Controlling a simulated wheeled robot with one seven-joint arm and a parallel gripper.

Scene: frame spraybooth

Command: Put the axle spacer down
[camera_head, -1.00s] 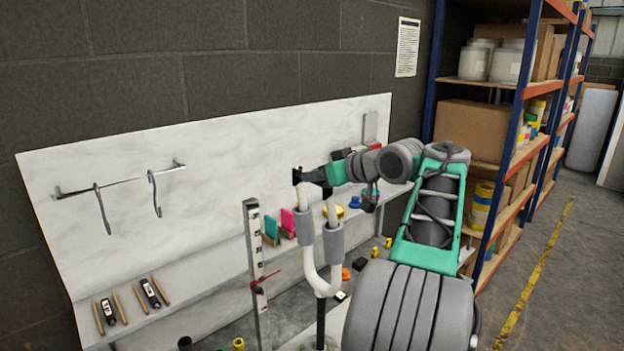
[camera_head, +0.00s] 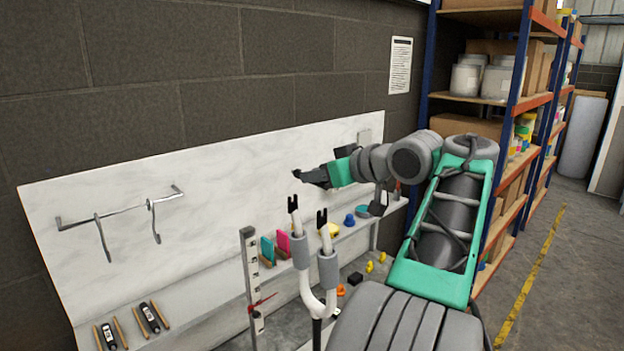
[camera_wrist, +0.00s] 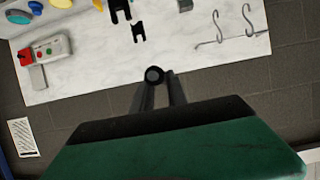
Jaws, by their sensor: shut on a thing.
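My gripper (camera_head: 300,175) is held in the air in front of the white sloped panel, above and behind the fork tips in the head view. In the wrist view, my gripper (camera_wrist: 156,78) is shut on the axle spacer, a small dark ring (camera_wrist: 154,74) with its hole facing the camera, gripped at the fingertips. The spacer touches nothing else that I can see. In the head view it is too small and dark to tell from the fingertips.
A white bicycle fork (camera_head: 306,285) with black tips stands upright near my arm, beside a grey upright gauge post (camera_head: 250,280). A narrow ledge holds coloured blocks (camera_head: 283,244) and a blue piece (camera_head: 349,220). Hooks (camera_head: 155,220) hang at left. Shelving (camera_head: 520,150) stands right.

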